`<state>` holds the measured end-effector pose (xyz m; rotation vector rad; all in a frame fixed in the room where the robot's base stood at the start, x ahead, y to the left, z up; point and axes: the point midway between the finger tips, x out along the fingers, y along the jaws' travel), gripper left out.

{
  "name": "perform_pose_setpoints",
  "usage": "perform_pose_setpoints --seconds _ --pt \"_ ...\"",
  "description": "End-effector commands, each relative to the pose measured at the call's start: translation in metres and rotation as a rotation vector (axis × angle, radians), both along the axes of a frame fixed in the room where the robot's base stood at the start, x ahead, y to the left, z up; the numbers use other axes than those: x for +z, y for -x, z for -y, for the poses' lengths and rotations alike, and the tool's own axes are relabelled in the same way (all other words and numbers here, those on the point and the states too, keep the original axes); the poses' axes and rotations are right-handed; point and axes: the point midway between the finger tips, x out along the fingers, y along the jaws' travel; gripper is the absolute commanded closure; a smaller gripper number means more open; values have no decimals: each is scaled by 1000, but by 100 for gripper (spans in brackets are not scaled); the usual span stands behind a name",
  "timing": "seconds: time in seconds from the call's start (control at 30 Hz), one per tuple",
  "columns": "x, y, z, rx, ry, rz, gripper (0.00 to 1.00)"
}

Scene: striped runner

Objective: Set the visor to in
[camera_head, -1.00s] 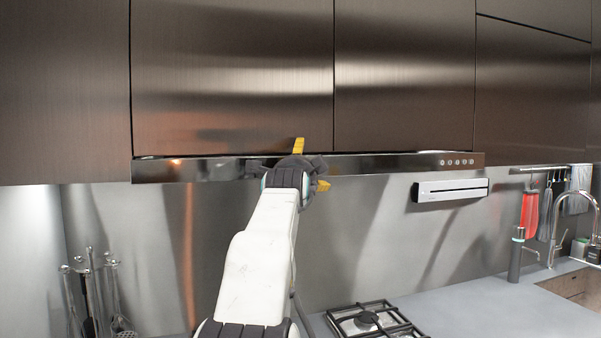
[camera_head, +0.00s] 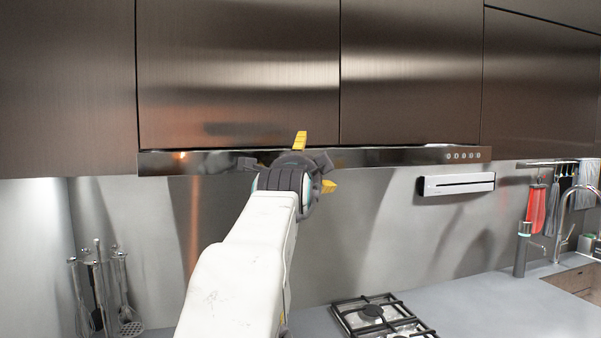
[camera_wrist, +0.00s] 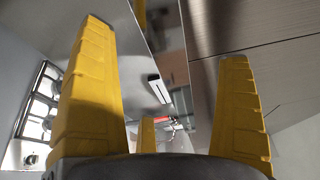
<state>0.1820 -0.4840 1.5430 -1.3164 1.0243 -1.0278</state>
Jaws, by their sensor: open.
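The visor (camera_head: 400,156) is the long steel strip of the range hood under the upper cabinets, with several round buttons at its right end. In the wrist view a steel edge (camera_wrist: 200,75) that looks like the visor runs between my yellow fingers. My gripper (camera_head: 314,162) is at the strip's middle in the head view, with one yellow finger above its top edge and one below. The gripper is open. It hides part of the strip, and I cannot tell whether the fingers touch it.
A gas hob (camera_head: 378,318) sits on the grey counter (camera_head: 470,300) below. A white wall unit (camera_head: 456,184) hangs on the backsplash at right. A utensil rack (camera_head: 103,295) stands at lower left. Brushed metal cabinets (camera_head: 240,75) fill the space above.

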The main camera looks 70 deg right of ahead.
Motion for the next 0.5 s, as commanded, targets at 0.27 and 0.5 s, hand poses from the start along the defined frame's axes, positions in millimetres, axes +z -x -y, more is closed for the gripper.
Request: perform_pose_setpoints --seconds 0.27,0.5 --pt "0 7 -27 0 1 0 5" --pt "-1 8 -33 0 -1 0 5"
